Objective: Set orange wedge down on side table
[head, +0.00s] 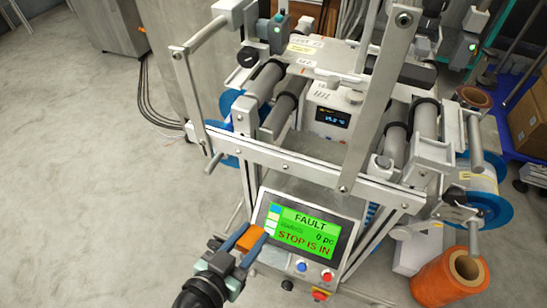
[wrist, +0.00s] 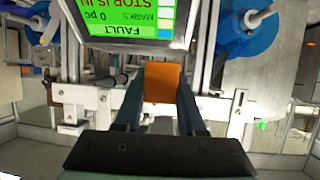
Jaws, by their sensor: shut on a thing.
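The orange wedge (head: 250,239) is between the fingers of my gripper (head: 240,243) in the head view, in front of the left edge of the control screen. In the wrist view the orange wedge (wrist: 163,82) shows between the two dark fingers of my gripper (wrist: 161,95). My gripper is shut on the wedge and holds it up. I cannot tell whether the wedge touches the machine. No side table can be made out for certain in either view.
The control panel (head: 303,228) reads FAULT and STOP IS IN, close beside my gripper. The reel machine's metal frame (head: 290,155) stands behind it. An orange roll (head: 450,284) stands on the floor at right. The grey floor (head: 80,190) at left is clear.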

